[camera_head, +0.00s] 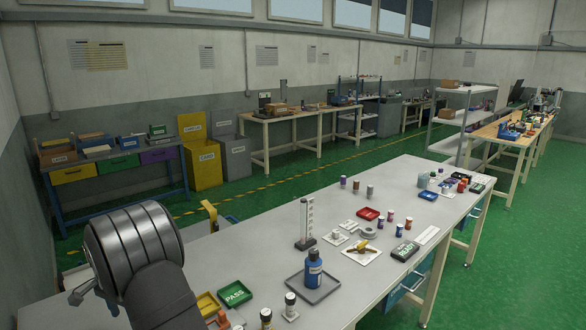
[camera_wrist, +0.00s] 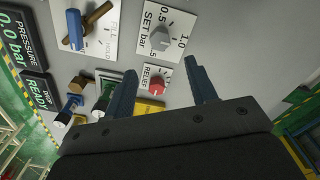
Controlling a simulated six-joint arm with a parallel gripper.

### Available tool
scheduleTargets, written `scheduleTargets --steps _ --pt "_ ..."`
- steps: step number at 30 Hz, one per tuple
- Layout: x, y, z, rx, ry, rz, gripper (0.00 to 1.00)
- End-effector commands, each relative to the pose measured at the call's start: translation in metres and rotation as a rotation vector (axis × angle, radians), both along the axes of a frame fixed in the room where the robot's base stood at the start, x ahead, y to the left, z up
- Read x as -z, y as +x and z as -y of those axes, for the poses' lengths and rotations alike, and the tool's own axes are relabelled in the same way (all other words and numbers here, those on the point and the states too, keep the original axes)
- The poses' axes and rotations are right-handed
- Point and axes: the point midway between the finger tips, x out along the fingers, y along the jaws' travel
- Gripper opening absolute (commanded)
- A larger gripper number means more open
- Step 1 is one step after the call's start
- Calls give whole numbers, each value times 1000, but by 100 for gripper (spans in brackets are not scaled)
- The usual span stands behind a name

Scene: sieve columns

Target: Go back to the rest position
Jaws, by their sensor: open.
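My gripper (camera_wrist: 160,67) shows in the wrist view with its two blue fingers apart and nothing held between them. Past the fingers is a grey panel or surface with a red knob (camera_wrist: 156,85) labelled RELIEF and a grey SET bar knob (camera_wrist: 160,39). The red knob appears between the fingers, but I cannot tell the distance to it. In the head view, my dark arm fills the lower left, and the gripper's fingers cannot be made out there.
In the head view, the long grey bench (camera_head: 240,245) carries a blue bottle (camera_head: 313,268) on a grey tray (camera_head: 325,291), a white upright stand (camera_head: 306,222) and a green PASS tray (camera_head: 235,294).

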Motion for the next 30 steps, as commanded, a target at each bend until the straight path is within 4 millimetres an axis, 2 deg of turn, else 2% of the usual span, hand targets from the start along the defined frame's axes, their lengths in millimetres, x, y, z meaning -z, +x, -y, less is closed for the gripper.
scheduleTargets --steps 3,16,30 --pt "26 0 0 0 -3 -2 52" --pt "112 0 1 0 -3 -2 52" --pt "109 0 0 -390 1 1 52"
